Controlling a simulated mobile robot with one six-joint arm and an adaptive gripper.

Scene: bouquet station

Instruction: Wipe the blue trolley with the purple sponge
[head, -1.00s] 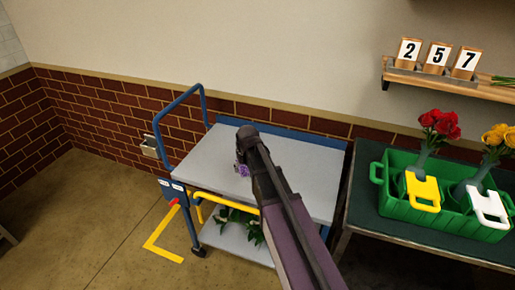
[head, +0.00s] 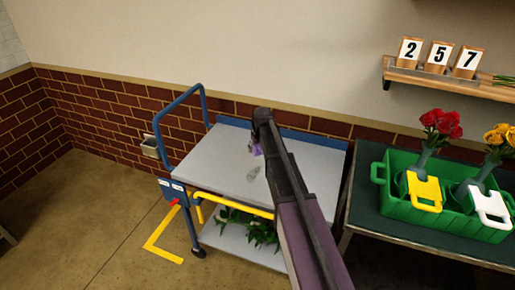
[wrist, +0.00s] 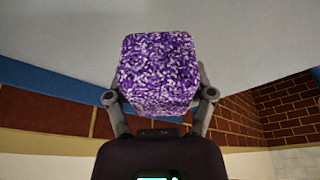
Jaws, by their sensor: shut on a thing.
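The blue trolley (head: 216,160) has a pale grey top deck, a blue push handle at its left and a lower shelf. The purple sponge (wrist: 158,65) is a speckled purple and white block, held between both fingers of my gripper (wrist: 160,98). In the head view my gripper (head: 254,146) is over the back middle of the top deck, and only a little of the purple sponge (head: 257,151) shows beside it. I cannot tell whether the sponge touches the deck. A grey smudge (head: 252,173) lies on the deck in front of the gripper.
Green leafy stems (head: 250,232) lie on the trolley's lower shelf. A yellow bar (head: 235,204) runs along its front edge. To the right, a green crate (head: 400,211) with red and yellow flowers stands on a dark table. A brick wall is behind.

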